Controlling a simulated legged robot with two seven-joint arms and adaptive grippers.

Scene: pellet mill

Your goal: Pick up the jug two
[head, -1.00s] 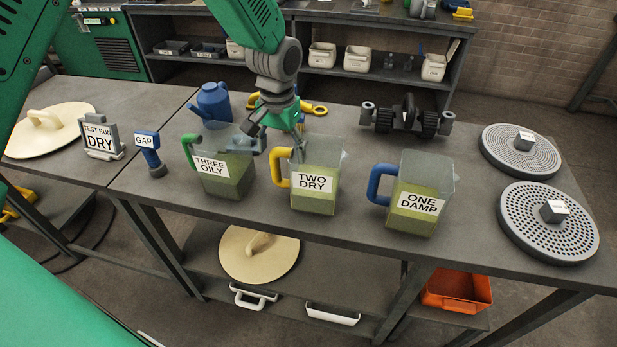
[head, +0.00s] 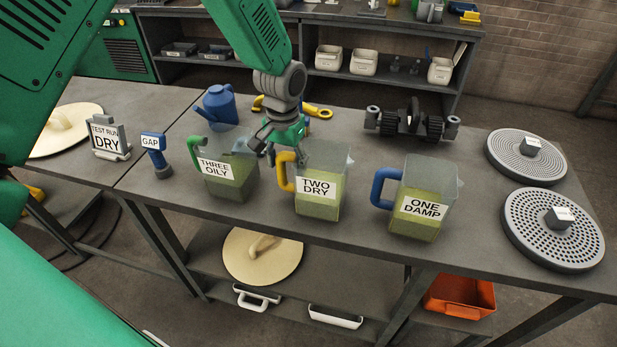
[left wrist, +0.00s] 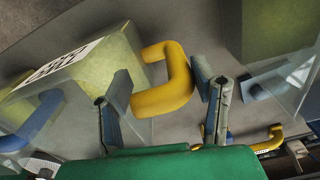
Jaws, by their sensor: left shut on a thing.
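Jug two (head: 320,205) is a clear square jug of green pellets with a yellow handle (head: 285,174) and a "TWO DRY" label. It stands upright on the grey bench. My left gripper (head: 284,153) is at the top of the handle, on the jug's left side, and is shut on it. In the left wrist view, the fingers of my left gripper (left wrist: 163,80) stand either side of the yellow handle (left wrist: 170,88), with jug two (left wrist: 112,52) to the left. My right gripper is not in view.
Jug three (head: 229,184), "THREE OILY", stands close on the left. Jug one (head: 420,222), "ONE DAMP", stands on the right. Behind are a blue can (head: 221,104) and a dark roller part (head: 410,123).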

